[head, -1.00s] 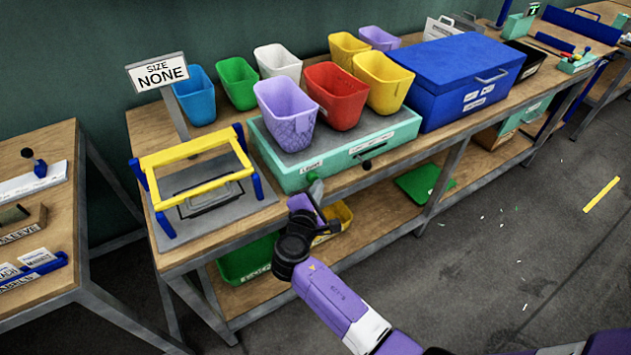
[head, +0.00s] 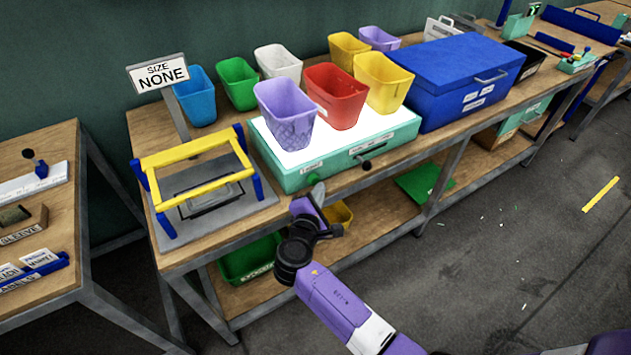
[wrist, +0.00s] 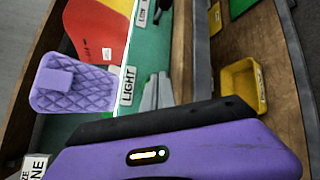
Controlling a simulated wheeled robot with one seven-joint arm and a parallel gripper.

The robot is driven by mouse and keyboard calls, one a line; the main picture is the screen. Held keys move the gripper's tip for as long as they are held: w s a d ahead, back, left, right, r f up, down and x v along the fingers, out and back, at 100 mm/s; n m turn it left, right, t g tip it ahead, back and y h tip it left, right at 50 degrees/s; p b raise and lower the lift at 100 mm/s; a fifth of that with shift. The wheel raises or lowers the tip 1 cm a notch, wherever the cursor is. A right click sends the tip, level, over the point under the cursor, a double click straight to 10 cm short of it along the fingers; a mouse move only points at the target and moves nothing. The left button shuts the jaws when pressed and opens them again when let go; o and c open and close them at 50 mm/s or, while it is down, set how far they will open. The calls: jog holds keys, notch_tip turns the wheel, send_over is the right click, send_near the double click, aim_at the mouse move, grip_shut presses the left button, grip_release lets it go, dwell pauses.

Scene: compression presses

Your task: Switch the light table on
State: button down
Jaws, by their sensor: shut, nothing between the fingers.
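The light table (head: 295,180) is a green box on the bench, and its top panel glows bright white. A purple bin (head: 287,112) and a red bin (head: 336,95) stand on it. In the wrist view a label reading LIGHT (wrist: 128,86) shows on the green front (wrist: 113,127). My gripper (head: 317,190) is at the front of the light table, low and near its left part. Its fingertips (wrist: 157,92) are together with nothing between them. I cannot tell whether they touch the front. The switch itself is not clearly visible.
A yellow-handled frame (head: 195,150) stands left of the light table, below a SIZE NONE sign (head: 158,74). A blue case (head: 465,80) stands to the right. More bins stand behind. A lower shelf (head: 375,222) holds green and yellow bins. The floor in front is mostly clear.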

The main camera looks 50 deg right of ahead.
jog(key=shift+s+a+p, duration=0.25)
jog(key=shift+s+p, duration=0.1)
jog(key=shift+s, duration=0.6)
jog(key=shift+s+a+p, duration=0.3)
jog(key=shift+s+p, duration=0.1)
jog(key=shift+s, duration=0.55)
jog(key=shift+s+a+p, duration=0.25)
jog(key=shift+s+p, duration=0.1)
jog(key=shift+s, duration=0.6)
jog(key=w+a+m+t+y, duration=0.1)
jog(key=w+a+t+y, duration=0.1)
jog(key=w+a+y, duration=0.15)
jog(key=s+a+r+m+t+y, duration=0.1)
jog(key=s+a+m+t+y, duration=0.15)
jog(key=a, duration=0.35)
jog(key=s+a+r+m+t+y, duration=0.1)
jog(key=s+a+t+y, duration=0.1)
jog(key=s+a+y, duration=0.3)
jog(key=s+a+r+m, duration=0.2)
jog(key=s+r, duration=0.2)
jog(key=s, duration=0.4)
jog(key=s+a+r+m+y, duration=0.1)
jog(key=s+a+r+m, duration=0.1)
jog(key=s+r, duration=0.3)
jog(key=s+a+r+m+y, duration=0.1)
jog(key=s+r+m, duration=0.3)
jog(key=s, duration=0.7)
jog(key=shift+s+a+r, duration=0.4)
jog(key=shift+a+r, duration=0.1)
jog(key=shift+a, duration=0.1)
